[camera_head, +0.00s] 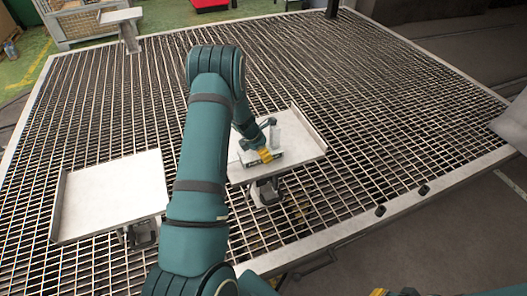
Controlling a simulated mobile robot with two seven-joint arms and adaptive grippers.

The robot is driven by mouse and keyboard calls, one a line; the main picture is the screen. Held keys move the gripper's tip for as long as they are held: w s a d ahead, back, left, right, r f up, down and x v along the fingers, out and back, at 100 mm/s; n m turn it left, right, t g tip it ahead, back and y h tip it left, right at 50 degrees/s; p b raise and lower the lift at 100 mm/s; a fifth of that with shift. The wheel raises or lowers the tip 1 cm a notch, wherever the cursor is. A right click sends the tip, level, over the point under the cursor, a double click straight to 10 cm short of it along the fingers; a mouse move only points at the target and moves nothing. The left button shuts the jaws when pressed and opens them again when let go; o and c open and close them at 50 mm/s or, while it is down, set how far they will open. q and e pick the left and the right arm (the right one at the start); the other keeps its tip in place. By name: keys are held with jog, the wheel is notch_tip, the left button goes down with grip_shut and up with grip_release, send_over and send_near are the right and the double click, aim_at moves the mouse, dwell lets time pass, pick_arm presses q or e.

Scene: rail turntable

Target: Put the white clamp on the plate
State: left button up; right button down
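A pale, whitish block-like object (291,135), which may be the white clamp, is at the middle plate (309,150). My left gripper (262,148), with a yellow part showing, is over this plate, right against or just in front of the object. The arm and the small size hide whether its fingers are open or shut, and whether the object rests on the plate. A second flat light-grey plate (112,192) with raised edges is bare at the left. Only a small yellow and dark part of my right gripper (385,292) shows at the bottom edge.
The plates stand on supports above a large metal grating (400,125) with a pale border. Another small plate (121,15) stands at the far left near a wire-sided crate (75,22). A red object (210,4) is at the back. The grating right of the middle plate is clear.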

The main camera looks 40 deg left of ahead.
pick_arm(q)
jog(key=o, duration=1.2)
jog(key=shift+f, duration=0.1)
jog(key=shift+o, duration=0.2)
jog(key=shift+r, duration=0.25)
jog(key=p+v, duration=0.3)
jog(key=v, duration=0.9)
jog(key=d+f+m, duration=0.1)
jog(key=d, duration=0.1)
jog(key=s+d+f+m+g, duration=0.1)
jog(key=d+f+m, duration=0.1)
jog(key=d, duration=0.1)
jog(key=d+f+m, duration=0.2)
jog(key=shift+s+d, duration=0.3)
jog(key=s+d+f+m, duration=0.1)
jog(key=s+d+m, duration=0.3)
jog(key=d+m, duration=0.4)
jog(key=s+d+f+m+g+h, duration=0.1)
jog(key=s+d+f+m, duration=0.1)
jog(key=s+d+m, duration=0.3)
jog(key=s+d+f+m, duration=0.2)
jog(key=s+d+m, duration=0.2)
jog(key=d+m, duration=0.7)
jog(key=d, duration=0.6)
jog(key=shift+s+h, duration=0.3)
jog(key=shift+h, duration=0.1)
